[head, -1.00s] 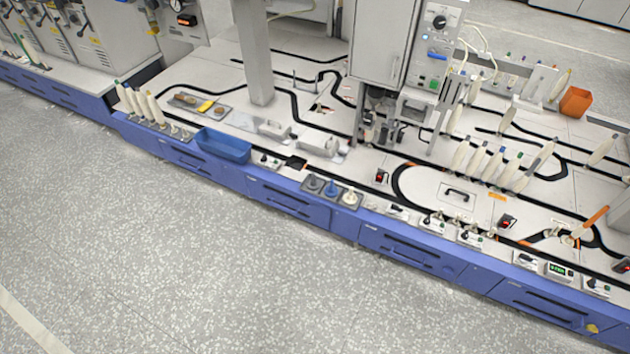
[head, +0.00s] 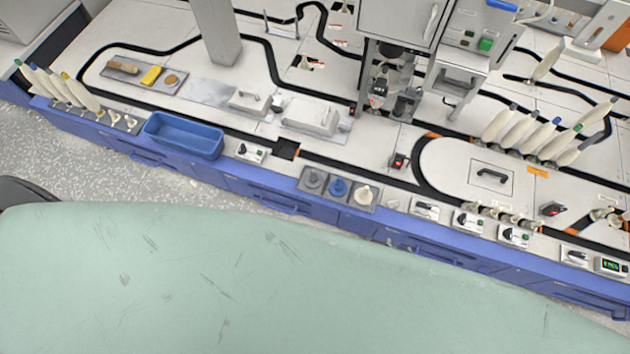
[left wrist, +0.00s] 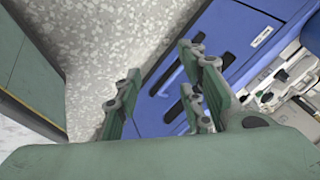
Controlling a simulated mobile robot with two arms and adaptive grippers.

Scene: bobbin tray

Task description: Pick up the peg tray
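A grey strip with upright cream bobbins and bare pegs, which looks like the peg tray (head: 112,120), sits at the left front of the white bench top in the head view. The bobbins crowd its left end and bare pegs stand at its right end. My left gripper (left wrist: 162,100) shows in the left wrist view, its green fingers spread with nothing between them. It faces the floor and the blue drawer fronts. The tray is not recognisable in that view. No fingers show in the head view; a large pale green part of my body covers its lower half.
A blue bin (head: 184,136) stands just right of the peg strip. A flat grey tray (head: 126,81) with brown and yellow pieces lies behind. A grey tray (head: 338,189) with three round pieces sits at the front edge. A grey column (head: 215,30) rises behind.

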